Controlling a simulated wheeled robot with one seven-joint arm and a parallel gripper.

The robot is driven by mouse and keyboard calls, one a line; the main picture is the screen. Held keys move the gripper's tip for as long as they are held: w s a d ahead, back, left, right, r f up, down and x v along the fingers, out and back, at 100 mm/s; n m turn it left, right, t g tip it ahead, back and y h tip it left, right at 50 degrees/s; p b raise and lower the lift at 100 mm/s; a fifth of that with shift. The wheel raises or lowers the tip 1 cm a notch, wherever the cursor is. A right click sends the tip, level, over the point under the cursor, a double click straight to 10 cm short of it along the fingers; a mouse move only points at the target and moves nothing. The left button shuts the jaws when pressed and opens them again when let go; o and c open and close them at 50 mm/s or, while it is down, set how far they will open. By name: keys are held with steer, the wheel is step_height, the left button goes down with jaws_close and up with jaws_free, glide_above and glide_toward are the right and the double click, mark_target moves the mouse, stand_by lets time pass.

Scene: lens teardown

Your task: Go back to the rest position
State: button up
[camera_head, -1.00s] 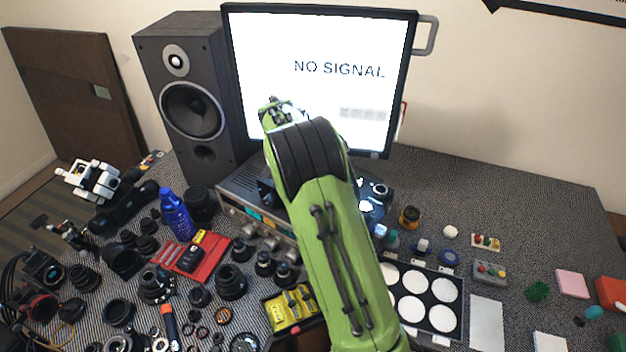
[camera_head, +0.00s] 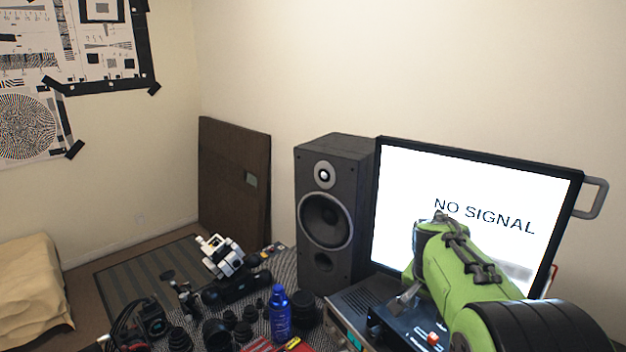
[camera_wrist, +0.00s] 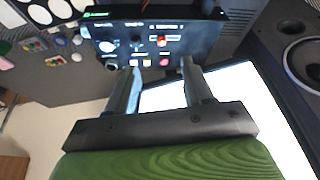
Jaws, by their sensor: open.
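My green arm reaches up from the lower right of the head view, in front of the monitor. My gripper (camera_wrist: 158,78) shows in the wrist view with its two dark fingers apart and nothing between them. Beyond the fingertips is a dark control box (camera_wrist: 150,42) with knobs and coloured buttons. In the head view the box (camera_head: 412,326) stands beside the arm at the bottom. I cannot tell how far the fingertips are from it.
The monitor (camera_head: 400,190) reads NO SIGNAL, with a black speaker (camera_head: 335,160) to its left. A blue bottle (camera_head: 279,315), a white microscope-like device (camera_head: 222,256) and several dark lens parts crowd the table's left side. The air above the table's left part is free.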

steer(key=s+a+r+n+t+y, duration=0.1)
steer(key=s+a+r+n, duration=0.2)
steer(key=s, duration=0.5)
steer(key=s+a+r+n+t+y, duration=0.1)
steer(key=s+a+r+n, duration=0.15)
steer(key=s, duration=0.45)
steer(key=s+a+f+n, duration=0.3)
steer(key=s+a+n, duration=0.1)
steer(key=s, duration=0.7)
steer(key=shift+s+a+f+y, duration=0.2)
steer(key=shift+s+a+y, duration=0.05)
steer(key=shift+s+y, duration=0.05)
steer(key=shift+s, duration=0.15)
